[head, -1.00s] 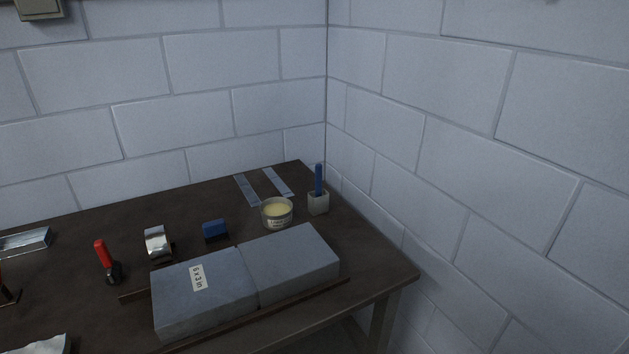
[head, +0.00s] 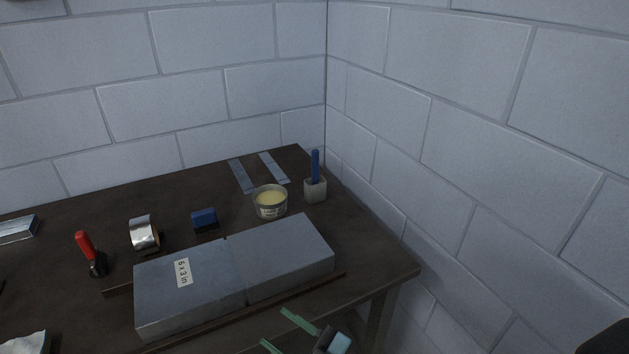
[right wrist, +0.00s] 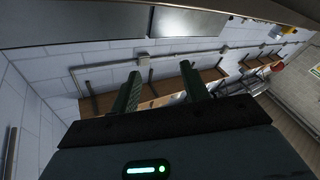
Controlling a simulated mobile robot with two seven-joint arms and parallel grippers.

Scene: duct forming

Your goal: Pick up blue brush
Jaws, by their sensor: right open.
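The blue brush (head: 315,166) stands upright in a small pale square holder (head: 315,190) at the back right corner of the dark table, close to the wall corner. Only its blue handle shows; its lower end is hidden in the holder. My right gripper (head: 280,330) is at the bottom edge of the head view, in front of the table's front edge. Its green fingers are apart and empty, well short of the brush. In the right wrist view the two fingers (right wrist: 160,92) are also apart with nothing between them. My left gripper is not in view.
A tin of yellowish paste (head: 270,202) stands left of the holder. Two grey duct blocks (head: 285,258) lie along the front. A blue block (head: 204,219), a silver tape roll (head: 144,233) and a red-handled tool (head: 85,246) lie left. The wall (head: 400,180) bounds the right side.

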